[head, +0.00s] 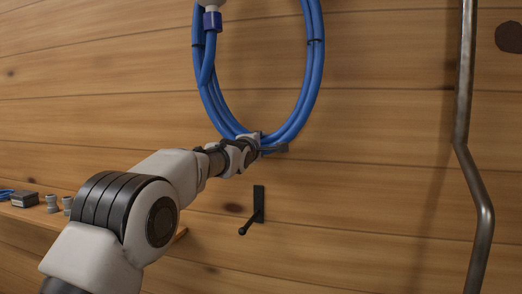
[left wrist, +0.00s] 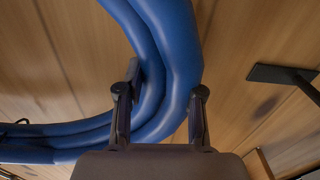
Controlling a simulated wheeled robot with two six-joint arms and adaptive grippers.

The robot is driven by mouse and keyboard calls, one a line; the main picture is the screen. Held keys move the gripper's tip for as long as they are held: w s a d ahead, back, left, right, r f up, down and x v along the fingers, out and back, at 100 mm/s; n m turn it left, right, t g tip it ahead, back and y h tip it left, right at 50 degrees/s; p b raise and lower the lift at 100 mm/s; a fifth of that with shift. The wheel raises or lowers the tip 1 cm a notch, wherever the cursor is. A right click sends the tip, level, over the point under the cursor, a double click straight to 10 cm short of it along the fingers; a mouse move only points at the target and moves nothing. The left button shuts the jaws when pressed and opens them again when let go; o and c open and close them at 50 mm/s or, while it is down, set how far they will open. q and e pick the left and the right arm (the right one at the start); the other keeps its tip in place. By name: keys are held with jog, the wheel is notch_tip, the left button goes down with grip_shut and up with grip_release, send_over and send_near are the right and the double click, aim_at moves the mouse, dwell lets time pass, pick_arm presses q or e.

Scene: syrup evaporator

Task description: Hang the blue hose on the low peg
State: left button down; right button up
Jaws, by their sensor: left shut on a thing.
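The blue hose (head: 313,62) is a coil of several loops hanging down in the head view, its top cut off by the frame. My left gripper (head: 268,145) is at the bottom of the coil, shut on the hose. In the left wrist view the hose (left wrist: 165,40) runs between the two fingers of the left gripper (left wrist: 164,100). The low peg (head: 259,204) is a black wall bracket with a rod ending in a small ball, below the coil and apart from it. It also shows at the right of the left wrist view (left wrist: 280,74). My right gripper is not in view.
A bent metal pipe (head: 464,90) runs down the wall at the right. A wooden shelf (head: 30,215) at the left holds a small dark box (head: 25,199) and grey fittings (head: 52,203). The plank wall around the peg is clear.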

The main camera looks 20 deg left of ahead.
pick_arm(q)
jog(key=shift+r, duration=0.35)
jog(key=shift+w, duration=0.15)
jog(key=shift+f, duration=0.1)
jog(key=shift+s+b, duration=0.65)
jog(key=shift+b, duration=0.1)
jog(key=s, duration=1.9)
jog(key=shift+s+a, duration=0.25)
dwell(0.7)
